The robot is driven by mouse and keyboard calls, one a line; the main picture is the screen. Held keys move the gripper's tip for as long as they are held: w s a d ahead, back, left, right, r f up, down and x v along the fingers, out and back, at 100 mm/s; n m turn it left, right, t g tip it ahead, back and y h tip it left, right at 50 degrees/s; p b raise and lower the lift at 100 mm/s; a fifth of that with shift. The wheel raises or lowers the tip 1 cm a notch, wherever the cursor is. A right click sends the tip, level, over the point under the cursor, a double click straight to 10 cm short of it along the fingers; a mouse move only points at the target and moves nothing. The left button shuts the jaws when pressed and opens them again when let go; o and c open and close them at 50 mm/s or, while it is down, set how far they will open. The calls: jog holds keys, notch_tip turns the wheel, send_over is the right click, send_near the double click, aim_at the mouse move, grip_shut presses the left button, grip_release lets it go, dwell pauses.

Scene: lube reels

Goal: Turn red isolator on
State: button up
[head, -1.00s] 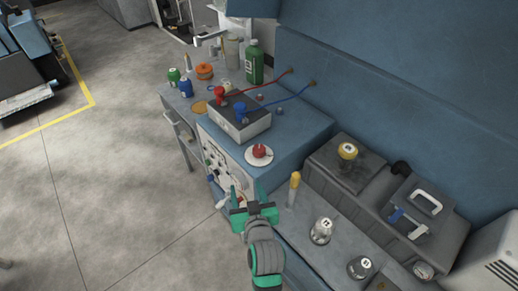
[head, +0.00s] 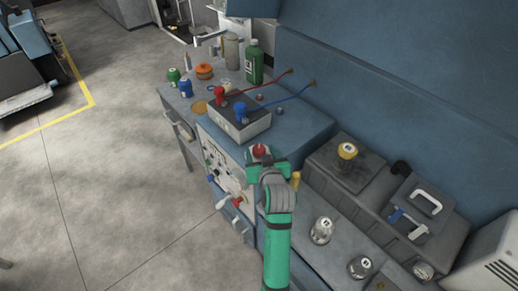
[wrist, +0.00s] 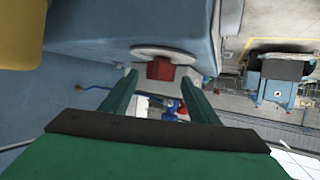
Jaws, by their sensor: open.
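A red knob (head: 259,151) on a round white plate sits on top of the blue cabinet, near its front edge. In the wrist view the red knob (wrist: 160,69) appears between the fingertips, with the white plate (wrist: 160,50) behind it. My green gripper (head: 266,166) is open, right at the knob, and covers part of the plate in the head view. I cannot tell whether the fingers touch the knob. A second red handle (head: 237,201) shows on the cabinet's front panel.
A grey box (head: 240,124) with red and blue clamps stands behind the knob. A yellow-topped stick (head: 296,180) is close beside my wrist. Metal fittings (head: 322,231) stand on the bench at the right.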

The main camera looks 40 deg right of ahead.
aim_at(259, 150)
jog(key=shift+x, duration=1.5)
jog(key=c, duration=1)
jog(key=shift+c, duration=0.2)
